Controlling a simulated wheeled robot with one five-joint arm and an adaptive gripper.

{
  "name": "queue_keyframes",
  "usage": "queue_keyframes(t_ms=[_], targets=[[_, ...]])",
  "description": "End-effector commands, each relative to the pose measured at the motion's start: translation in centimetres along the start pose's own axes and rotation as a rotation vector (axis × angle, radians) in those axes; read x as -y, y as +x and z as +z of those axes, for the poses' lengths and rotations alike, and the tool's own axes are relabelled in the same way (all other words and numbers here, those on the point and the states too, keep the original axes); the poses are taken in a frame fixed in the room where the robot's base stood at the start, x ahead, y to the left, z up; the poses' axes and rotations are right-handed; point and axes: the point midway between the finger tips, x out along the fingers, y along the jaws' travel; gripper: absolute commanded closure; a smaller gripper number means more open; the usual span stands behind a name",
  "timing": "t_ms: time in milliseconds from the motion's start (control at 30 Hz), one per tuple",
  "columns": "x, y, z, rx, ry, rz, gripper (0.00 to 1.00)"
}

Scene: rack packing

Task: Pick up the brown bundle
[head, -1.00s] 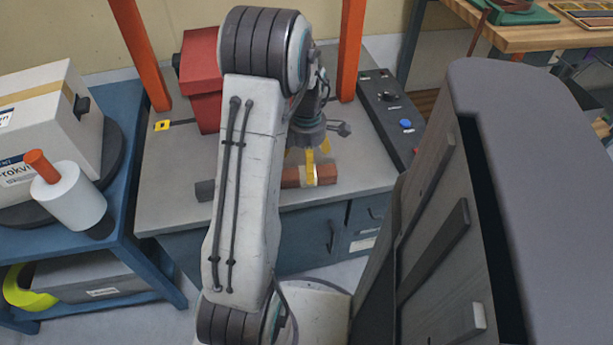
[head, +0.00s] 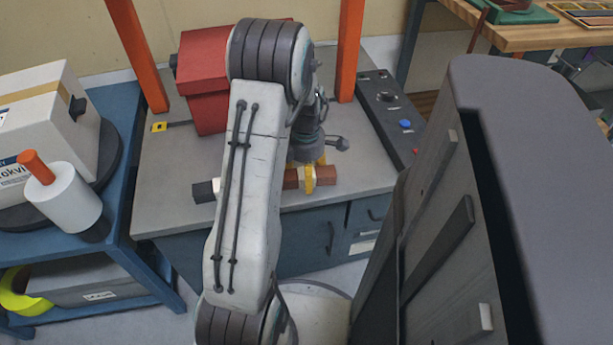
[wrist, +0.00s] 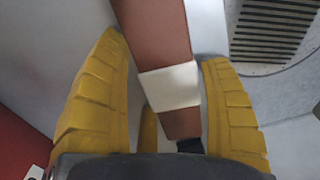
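The brown bundle (head: 327,174), a long bar, lies on the grey tabletop towards the front, partly hidden by my arm in the head view. In the wrist view the brown bundle (wrist: 157,32) runs between my yellow fingers and has a white band around it. My gripper (head: 311,180) is down over the bundle from above. In the wrist view my gripper (wrist: 168,95) is open, with a finger on each side of the bundle. A gap shows at the left finger; the right finger is very close, and I cannot tell whether it touches.
A dark grey piece with a pale band (head: 205,190) lies left of my arm. A red box (head: 202,90) stands behind, between orange posts (head: 137,55). A black control panel (head: 392,120) lies right. A white carton (head: 45,125) and white cylinder (head: 65,197) stand on the blue left table.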

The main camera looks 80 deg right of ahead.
Motion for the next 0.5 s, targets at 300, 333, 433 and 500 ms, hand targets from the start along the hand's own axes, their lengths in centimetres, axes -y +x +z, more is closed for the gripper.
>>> queue_keyframes(t_ms=[300,333,433,500], targets=[[-0.01,-0.02,0.0,0.0,0.0,0.0,0.57],[-0.01,-0.02,0.0,0.0,0.0,0.0,0.6],[-0.01,-0.02,0.0,0.0,0.0,0.0,0.69],[-0.01,-0.03,0.0,0.0,0.0,0.0,0.74]])
